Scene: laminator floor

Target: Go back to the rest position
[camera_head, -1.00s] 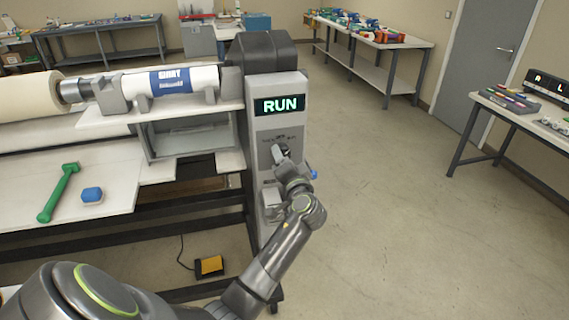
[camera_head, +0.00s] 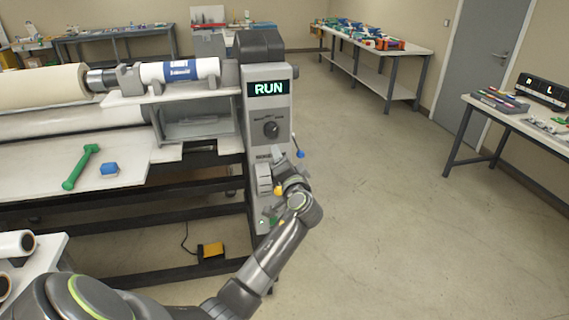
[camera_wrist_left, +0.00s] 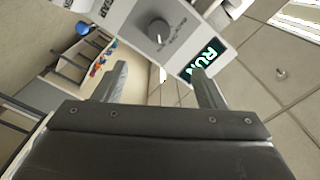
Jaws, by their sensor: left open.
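The grey control panel (camera_head: 284,92) of the machine shows a lit RUN display (camera_head: 268,88). Below it is a round dark knob (camera_head: 271,129), now in plain sight. My left gripper (camera_head: 277,156) is just below the knob, apart from it, in front of the panel's lower part. In the left wrist view the gripper (camera_wrist_left: 160,85) is open, with nothing between its fingers. The knob (camera_wrist_left: 158,30) and the RUN display (camera_wrist_left: 200,60) lie beyond the fingertips. My right gripper is in neither view.
A blue-tipped lever (camera_head: 300,154) is at the panel's right side, close to my left gripper. A green tool (camera_head: 80,168) and a blue block (camera_head: 109,168) lie on the machine's table. A yellow foot pedal (camera_head: 211,250) is on the floor. The floor at right is clear.

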